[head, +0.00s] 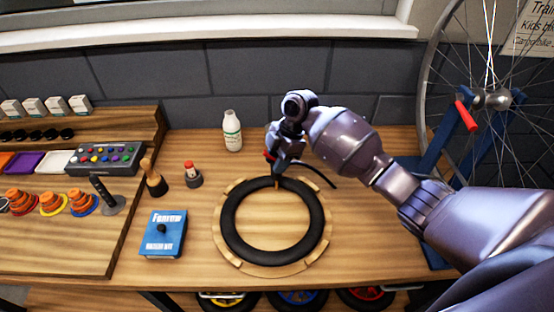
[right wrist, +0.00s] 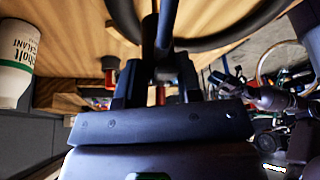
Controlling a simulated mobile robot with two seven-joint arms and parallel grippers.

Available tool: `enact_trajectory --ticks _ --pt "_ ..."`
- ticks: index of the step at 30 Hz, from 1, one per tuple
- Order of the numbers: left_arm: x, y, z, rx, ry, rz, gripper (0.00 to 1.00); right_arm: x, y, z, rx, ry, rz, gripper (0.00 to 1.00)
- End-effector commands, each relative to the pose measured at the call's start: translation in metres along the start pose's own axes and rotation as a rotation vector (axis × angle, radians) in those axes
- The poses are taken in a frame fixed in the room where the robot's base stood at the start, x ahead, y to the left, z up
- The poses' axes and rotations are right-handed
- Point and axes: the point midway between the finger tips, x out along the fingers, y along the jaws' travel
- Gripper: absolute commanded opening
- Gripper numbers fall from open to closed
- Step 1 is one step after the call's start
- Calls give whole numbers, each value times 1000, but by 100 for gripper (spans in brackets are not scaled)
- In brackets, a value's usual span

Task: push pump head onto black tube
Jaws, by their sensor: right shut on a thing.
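The black tube (head: 231,245) lies as a ring in a round wooden holder (head: 228,262) on the bench. It also shows as a dark arc at the top of the right wrist view (right wrist: 235,38). My right gripper (head: 277,168) is over the far edge of the ring, pointing down, shut on the pump head. The pump head is mostly hidden by the fingers; a dark hose (head: 320,173) runs from it to the right. In the right wrist view the fingers (right wrist: 158,85) close around a dark part. Whether the pump head touches the tube's valve I cannot tell. My left gripper is not in view.
A white bottle (head: 232,134) stands behind the ring. A small red-capped pot (head: 192,176), a brush (head: 154,180) and a blue box (head: 163,235) stand to the left. A wheel in a blue stand (head: 440,160) is at right. Bench front is clear right of the ring.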

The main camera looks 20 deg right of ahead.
Motion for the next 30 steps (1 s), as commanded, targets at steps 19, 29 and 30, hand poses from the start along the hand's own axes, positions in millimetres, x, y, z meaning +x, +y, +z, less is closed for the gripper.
enact_trajectory --ticks 19,29,30 --pt "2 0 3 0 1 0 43 10 0 4 1 0 0 5" --pt "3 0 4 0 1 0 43 15 0 6 0 0 0 5" --pt "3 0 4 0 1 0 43 15 0 6 0 0 0 5"
